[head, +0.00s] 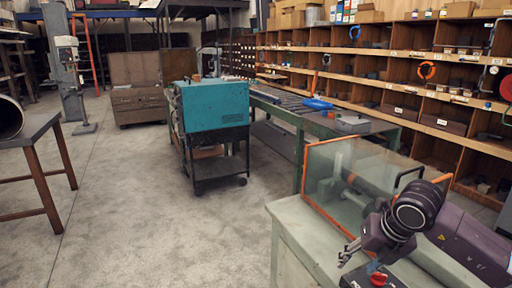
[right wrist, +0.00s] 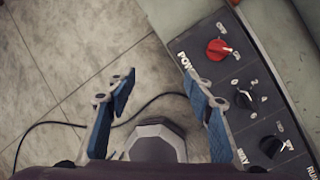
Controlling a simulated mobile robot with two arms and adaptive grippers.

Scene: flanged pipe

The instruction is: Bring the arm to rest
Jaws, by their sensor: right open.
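My right arm (head: 465,240) comes in from the right of the head view, bent over the pale green bench. My right gripper (head: 348,254) is beside the black control box (head: 405,279) at the bench's front. In the right wrist view my right gripper (right wrist: 158,90) is open, with blue-padded fingers wide apart and nothing between them. The control box (right wrist: 245,100) is to the right of the fingers there. Its red knob (right wrist: 218,49) shows above several black knobs. My left gripper is not in view.
A glass guard with orange edges (head: 350,180) stands on the pale green bench (head: 300,232), close to my arm. A teal machine on a cart (head: 213,106) stands further back. A pipe end (head: 10,118) lies on a table at left. The concrete floor between is clear.

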